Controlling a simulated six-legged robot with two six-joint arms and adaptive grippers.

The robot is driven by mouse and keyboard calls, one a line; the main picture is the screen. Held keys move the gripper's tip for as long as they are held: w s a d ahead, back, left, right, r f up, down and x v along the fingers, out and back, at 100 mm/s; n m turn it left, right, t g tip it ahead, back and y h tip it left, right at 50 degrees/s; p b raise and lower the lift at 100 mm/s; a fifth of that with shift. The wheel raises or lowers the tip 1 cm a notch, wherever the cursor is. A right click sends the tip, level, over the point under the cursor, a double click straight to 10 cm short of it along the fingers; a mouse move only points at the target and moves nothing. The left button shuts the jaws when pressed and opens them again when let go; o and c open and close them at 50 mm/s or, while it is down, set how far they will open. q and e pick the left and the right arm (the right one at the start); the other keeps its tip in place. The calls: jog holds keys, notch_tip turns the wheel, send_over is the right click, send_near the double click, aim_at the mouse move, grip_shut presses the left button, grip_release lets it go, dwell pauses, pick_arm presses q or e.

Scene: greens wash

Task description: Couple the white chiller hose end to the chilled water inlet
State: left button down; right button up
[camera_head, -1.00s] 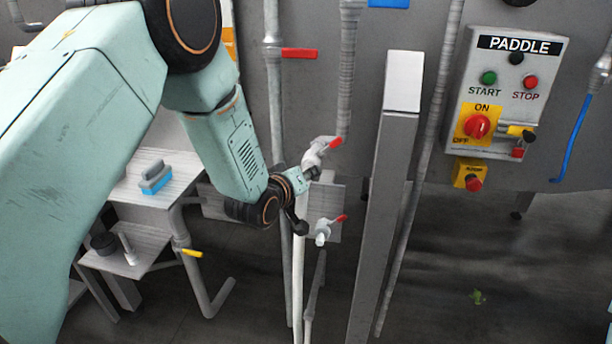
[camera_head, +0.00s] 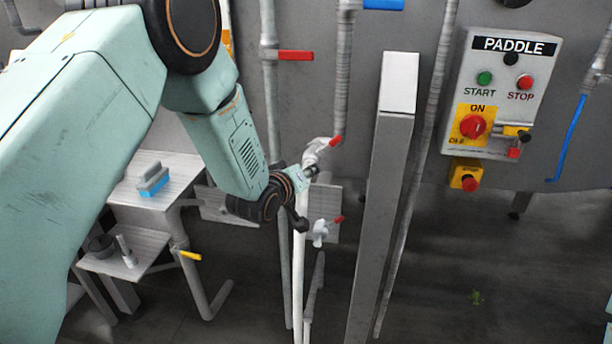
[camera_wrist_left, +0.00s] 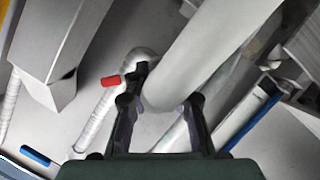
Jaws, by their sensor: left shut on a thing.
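My left gripper (camera_head: 306,178) is shut on the white hose (camera_head: 299,262), which hangs straight down below it. In the left wrist view the pale hose (camera_wrist_left: 205,50) runs between the two fingers (camera_wrist_left: 160,103). In the head view the gripper is just below an upper white valve with a red handle (camera_head: 316,150). A lower white valve with a red handle (camera_head: 321,231) is on a small grey plate. I cannot tell which is the chilled water inlet. The hose end is largely hidden by the gripper, and contact with a valve cannot be told. My right gripper is not in view.
A grey post (camera_head: 384,200) stands close to the right of the valves. A vertical pipe with a red handle (camera_head: 296,55) is to the left. A PADDLE control box (camera_head: 505,95) is at right. A bench with a blue brush (camera_head: 153,181) is at left.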

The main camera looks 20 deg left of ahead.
aim_at(305, 167)
pick_arm(q)
jog(key=shift+w+a, duration=0.1)
jog(key=shift+w, duration=0.1)
jog(key=shift+w, duration=0.4)
jog(key=shift+w+a+b, duration=0.1)
jog(key=shift+w+b, duration=0.25)
jog(key=shift+w, duration=0.25)
jog(key=shift+w+a+r, duration=0.1)
jog(key=shift+w+r, duration=0.1)
jog(key=shift+w, duration=0.25)
